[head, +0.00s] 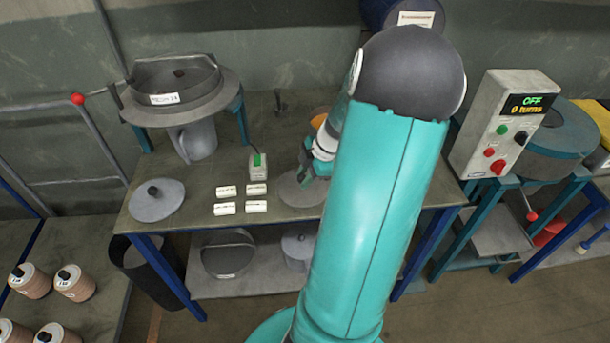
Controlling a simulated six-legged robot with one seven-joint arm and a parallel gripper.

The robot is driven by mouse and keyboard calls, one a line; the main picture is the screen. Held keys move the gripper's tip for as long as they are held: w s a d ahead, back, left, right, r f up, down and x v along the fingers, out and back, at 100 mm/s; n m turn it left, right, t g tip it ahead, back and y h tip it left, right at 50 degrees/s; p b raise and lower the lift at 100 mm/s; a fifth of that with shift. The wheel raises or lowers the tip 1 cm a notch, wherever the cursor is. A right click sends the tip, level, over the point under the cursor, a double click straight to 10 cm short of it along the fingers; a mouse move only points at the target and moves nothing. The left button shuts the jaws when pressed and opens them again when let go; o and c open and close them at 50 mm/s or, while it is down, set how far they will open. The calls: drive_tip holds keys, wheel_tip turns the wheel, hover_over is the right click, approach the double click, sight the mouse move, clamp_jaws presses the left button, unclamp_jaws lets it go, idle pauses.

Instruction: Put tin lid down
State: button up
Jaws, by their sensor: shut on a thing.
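My gripper (304,177) is at the bench top, right of the white labelled blocks, partly hidden by my own teal arm. It is shut on a flat grey round tin lid (292,194), whose left part shows below the fingers. The lid looks level and close to the bench top (190,175); I cannot tell whether it touches. The grip point and the lid's right side are hard to make out. A second grey round lid with a dark knob (157,203) lies on the bench at the left.
Several white labelled blocks (241,199) lie left of the held lid, with a small box with a green top (257,166) behind them. A sieve machine (180,85) stands at the back left. A control box (505,123) reading OFF is at the right.

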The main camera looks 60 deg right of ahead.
drive_tip(key=shift+f, duration=0.15)
drive_tip(key=o, duration=1)
drive_tip(key=shift+o, duration=0.2)
drive_tip(key=v, duration=1.2)
drive_tip(key=shift+r, duration=0.2)
